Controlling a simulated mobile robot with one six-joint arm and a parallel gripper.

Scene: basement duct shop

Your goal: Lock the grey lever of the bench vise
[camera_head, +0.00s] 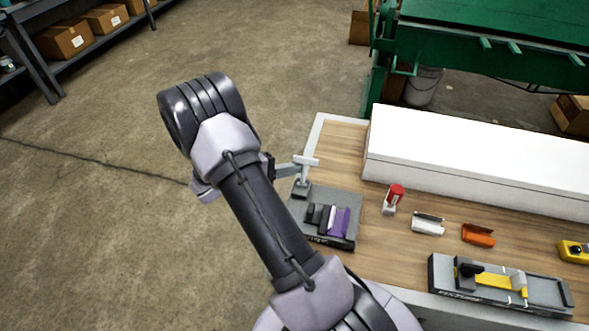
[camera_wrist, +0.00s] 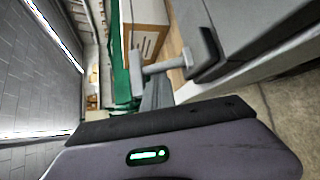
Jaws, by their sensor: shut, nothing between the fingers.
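The bench vise (camera_head: 347,243) is a dark grey plate with jaw blocks at the bench's left end. A purple piece (camera_head: 340,221) sits at its jaws. The grey lever (camera_head: 306,161) has a T-shaped handle and stands up from a dark block at the vise's far left corner. In the wrist view the lever (camera_wrist: 163,66) sticks out from its dark block (camera_wrist: 207,52). My gripper (camera_head: 292,169) is shut and empty, beside the lever on its left. In the wrist view its fingers (camera_wrist: 158,93) are close to the lever; I cannot tell whether they touch.
On the wooden bench (camera_head: 345,133) stand a long white box (camera_head: 470,165), a red-topped item (camera_head: 394,196), a white bracket (camera_head: 427,224), an orange bracket (camera_head: 478,235) and a grey fixture with a yellow bar (camera_head: 495,283). Open floor lies left; a green machine (camera_head: 480,40) stands behind.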

